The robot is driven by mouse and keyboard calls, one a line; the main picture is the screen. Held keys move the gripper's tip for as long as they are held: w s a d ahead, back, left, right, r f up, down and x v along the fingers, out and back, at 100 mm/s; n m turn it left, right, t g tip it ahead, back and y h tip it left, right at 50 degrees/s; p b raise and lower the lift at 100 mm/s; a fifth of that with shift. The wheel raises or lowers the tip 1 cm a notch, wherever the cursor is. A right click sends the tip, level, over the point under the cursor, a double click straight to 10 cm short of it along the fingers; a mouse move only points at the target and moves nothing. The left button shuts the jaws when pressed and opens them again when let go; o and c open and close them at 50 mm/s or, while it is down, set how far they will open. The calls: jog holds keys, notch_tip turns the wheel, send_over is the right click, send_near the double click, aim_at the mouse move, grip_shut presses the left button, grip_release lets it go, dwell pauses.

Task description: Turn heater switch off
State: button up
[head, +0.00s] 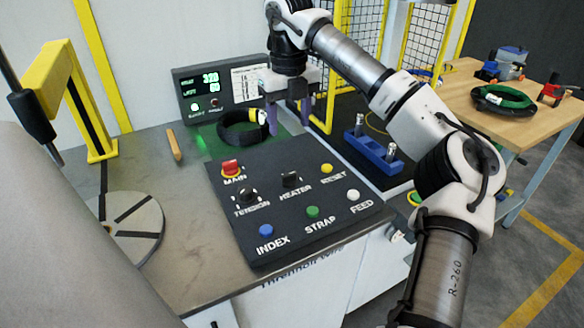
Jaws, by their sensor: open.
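The heater switch (291,179) is a black knob on the dark control panel (262,208), above the label HEATER. It sits between the tension knob (248,194) and the yellow reset button (327,168). Its exact setting is too small to tell. My gripper (289,130) points down behind the panel's far edge, above and beyond the heater switch and apart from it. Its purple-grey fingers are open, and I see nothing held between them.
The red main switch (232,168) and several coloured buttons share the panel. A black coil (242,127) lies behind it, near a display box (212,92) with green digits. A blue holder (371,152) stands right of my gripper. A wooden-handled tool (174,145) lies left.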

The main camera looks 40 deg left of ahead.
aim_at(289, 174)
notch_tip(289, 174, down, 14)
jog(key=shift+s+r+p, duration=0.15)
jog(key=shift+r+p, duration=0.1)
jog(key=shift+p, duration=0.75)
jog(key=shift+c, duration=0.5)
jog(key=c, duration=0.9)
